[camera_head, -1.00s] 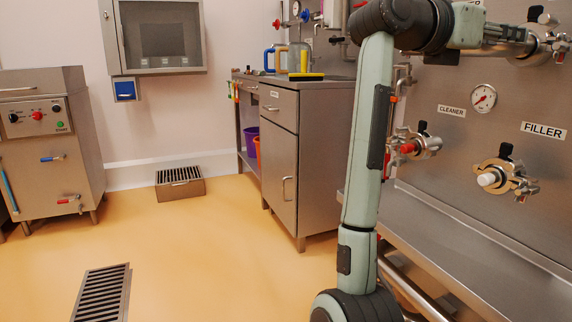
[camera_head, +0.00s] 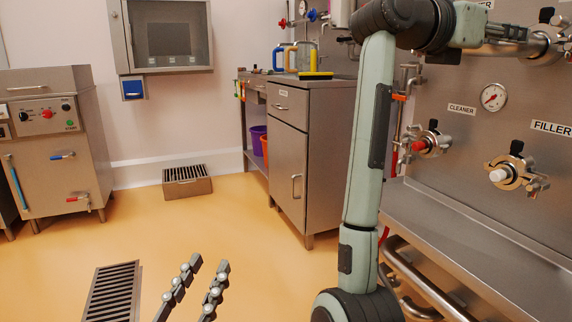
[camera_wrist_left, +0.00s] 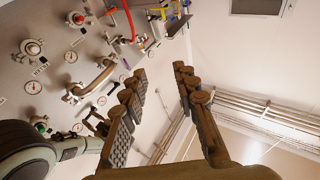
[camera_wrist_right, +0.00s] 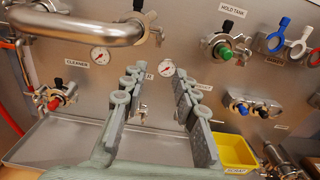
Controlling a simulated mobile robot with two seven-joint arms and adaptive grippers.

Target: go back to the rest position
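My left gripper (camera_head: 206,266) shows at the bottom of the head view, above the orange floor. In the left wrist view its two fingers (camera_wrist_left: 160,72) stand apart with nothing between them. In the right wrist view the right gripper (camera_wrist_right: 158,70) is open and empty. It faces the steel panel (camera_wrist_right: 120,75), apart from it as far as I can see.
The steel panel (camera_head: 473,150) with valves, gauges and a ledge (camera_head: 480,245) stands at right, beside my right arm. A curved pipe (camera_wrist_right: 80,28) and a yellow bin (camera_wrist_right: 235,152) show in the right wrist view. A steel cabinet (camera_head: 288,165) stands mid-picture. The floor at left centre is open.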

